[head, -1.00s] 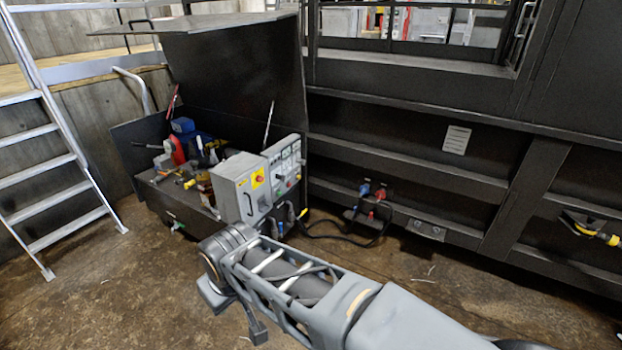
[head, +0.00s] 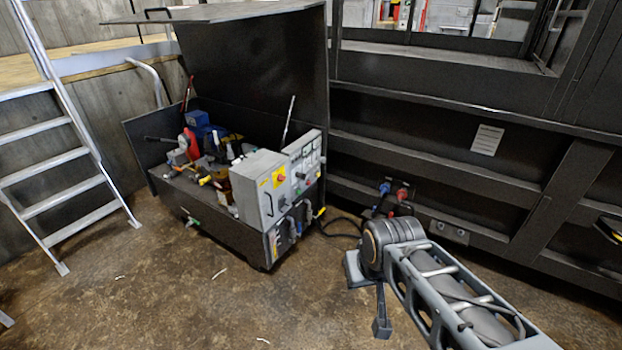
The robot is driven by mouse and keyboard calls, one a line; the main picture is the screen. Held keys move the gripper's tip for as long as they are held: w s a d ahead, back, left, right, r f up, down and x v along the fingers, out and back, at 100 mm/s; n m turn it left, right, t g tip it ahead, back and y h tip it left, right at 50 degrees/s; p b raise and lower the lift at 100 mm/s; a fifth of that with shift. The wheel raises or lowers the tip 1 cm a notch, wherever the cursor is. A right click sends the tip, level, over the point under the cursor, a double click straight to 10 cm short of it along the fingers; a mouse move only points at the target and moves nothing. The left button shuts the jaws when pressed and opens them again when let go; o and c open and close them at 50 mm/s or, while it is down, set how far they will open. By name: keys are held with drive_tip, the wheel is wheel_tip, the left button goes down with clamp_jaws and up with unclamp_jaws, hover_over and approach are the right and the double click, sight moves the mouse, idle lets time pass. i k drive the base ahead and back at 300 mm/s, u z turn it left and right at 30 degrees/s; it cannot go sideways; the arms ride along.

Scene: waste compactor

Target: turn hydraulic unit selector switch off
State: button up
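The hydraulic unit (head: 222,228) is an open dark cabinet with its lid raised. A grey control box (head: 258,200) stands at its right end, with a red rotary switch (head: 279,178) on a yellow plate. A second grey panel (head: 306,160) beside it carries small knobs, lights and a red button. Which of these is the selector switch, and its position, are too small to tell. My gripper (head: 370,298) is at the arm's end, low and to the right of the boxes, apart from them.
Cables and red and blue plugs (head: 392,190) are at the dark compactor wall (head: 440,160) on the right. A metal ladder (head: 75,160) stands on the left.

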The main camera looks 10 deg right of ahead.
sight(299, 175)
drive_tip(key=u, duration=0.6)
drive_tip(key=i, duration=2.1)
drive_tip(key=z, duration=0.8)
drive_tip(key=i, duration=0.3)
drive_tip(key=z, duration=0.05)
